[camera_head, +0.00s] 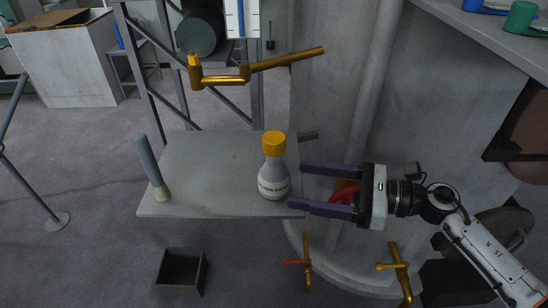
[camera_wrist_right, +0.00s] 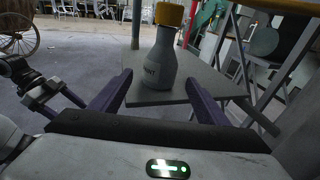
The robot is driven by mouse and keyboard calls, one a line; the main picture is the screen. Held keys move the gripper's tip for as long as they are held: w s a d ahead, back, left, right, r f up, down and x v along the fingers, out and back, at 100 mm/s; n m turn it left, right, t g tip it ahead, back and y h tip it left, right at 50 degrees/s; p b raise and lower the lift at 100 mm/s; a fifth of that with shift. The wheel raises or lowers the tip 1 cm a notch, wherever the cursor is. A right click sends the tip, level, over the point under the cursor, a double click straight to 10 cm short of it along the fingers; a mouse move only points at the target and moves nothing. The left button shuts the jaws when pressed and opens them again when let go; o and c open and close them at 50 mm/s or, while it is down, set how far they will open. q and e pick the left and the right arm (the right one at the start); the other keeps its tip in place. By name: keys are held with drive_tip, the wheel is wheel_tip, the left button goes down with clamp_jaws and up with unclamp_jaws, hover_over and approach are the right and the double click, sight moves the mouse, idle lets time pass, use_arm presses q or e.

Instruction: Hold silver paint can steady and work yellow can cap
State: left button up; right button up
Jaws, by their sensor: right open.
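The silver paint can (camera_head: 273,180) is a grey bottle shape with lettering, upright near the right edge of a grey shelf. Its yellow cap (camera_head: 274,144) sits on top. My right gripper (camera_head: 296,187) comes in from the right at the can's height, open, with its purple fingers pointing at the can. In the head view the fingertips are close to the can's right side. In the right wrist view the can (camera_wrist_right: 158,66) and yellow cap (camera_wrist_right: 170,14) stand ahead, between the two spread fingers (camera_wrist_right: 160,84). My left gripper is not in view.
A grey-blue stick with a pale end (camera_head: 151,168) stands tilted at the left of the shelf (camera_head: 215,165). A brass pipe (camera_head: 225,80) runs behind and above. A round concrete column (camera_head: 345,120) stands at the right. An open dark box (camera_head: 181,270) is on the floor below.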

sight(289, 184)
drive_tip(key=x, duration=0.6)
drive_tip(key=shift+b, duration=0.4)
drive_tip(key=shift+a, duration=0.25)
drive_tip(key=c, duration=1.4)
drive_tip(key=c, duration=0.3)
drive_tip(key=shift+c, duration=0.2)
drive_tip(key=shift+f+b, duration=0.3)
drive_tip(key=shift+b, duration=0.05)
clamp_jaws()
